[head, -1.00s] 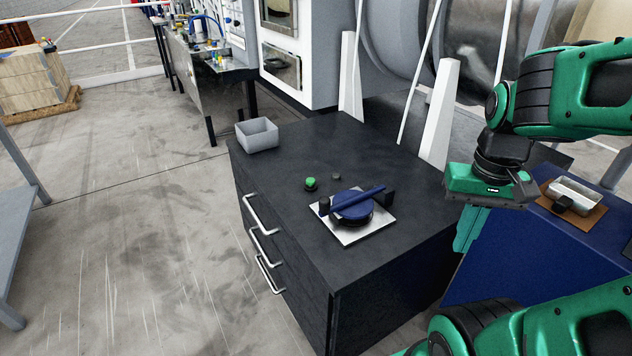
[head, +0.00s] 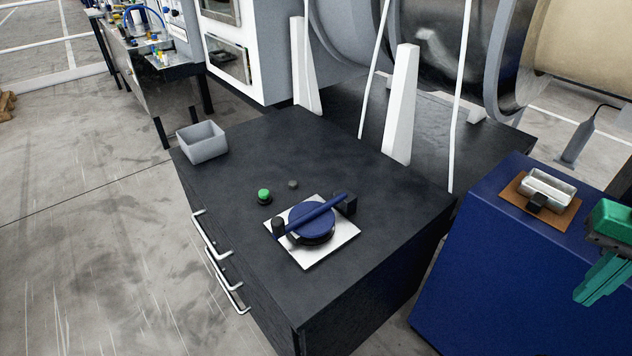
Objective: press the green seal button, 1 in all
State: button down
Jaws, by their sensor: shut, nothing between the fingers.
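The green seal button (head: 264,195) stands on a dark round base on top of the black drawer cabinet (head: 330,130). It is left of the blue round device (head: 311,225), which has a blue bar across it and sits on a white plate (head: 322,258). My gripper (head: 590,297) is at the far right edge of the head view, shut and empty, pointing down in front of the blue cabinet. It is well apart from the button. Part of my gripper and the arm behind it is cut off by the picture's edge.
A grey open bin (head: 203,143) stands at the cabinet's back left corner. A small dark knob (head: 293,184) is beside the button. White posts (head: 401,105) rise behind. A blue cabinet (head: 480,240) at right bears a metal tray (head: 546,190) on a brown board.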

aim_at(263, 194)
jog(key=z, duration=0.6)
jog(key=k, duration=0.65)
jog(key=u, duration=0.9)
jog(key=i, duration=1)
